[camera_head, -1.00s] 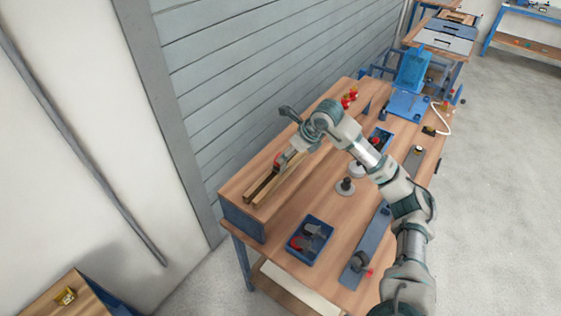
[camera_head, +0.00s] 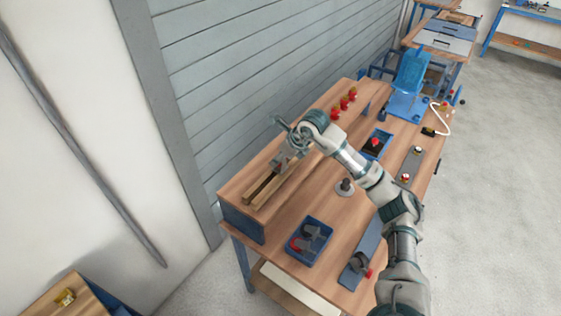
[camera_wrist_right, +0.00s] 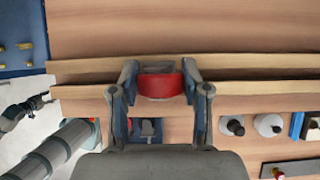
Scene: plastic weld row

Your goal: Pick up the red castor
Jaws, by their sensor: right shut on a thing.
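The red castor (camera_wrist_right: 160,86) is between the two fingers of my right gripper (camera_wrist_right: 160,82) in the right wrist view, with a finger on each side of it. In that view it lies over a slot between two wooden rails (camera_wrist_right: 255,66). I cannot tell whether it still touches them. In the head view my right gripper (camera_head: 284,160) is at the rails on the raised wooden shelf, and it hides the castor. What looks like my left gripper (camera_wrist_right: 22,110) shows at the left edge of the right wrist view, too small to read its fingers.
Several red pieces (camera_head: 344,103) stand farther back on the shelf. A blue tray (camera_head: 322,254) with grey and red parts is on the bench below. A grey-based post (camera_head: 346,187), a blue-grey plate (camera_head: 367,247) and another blue tray (camera_head: 388,143) stand nearby.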

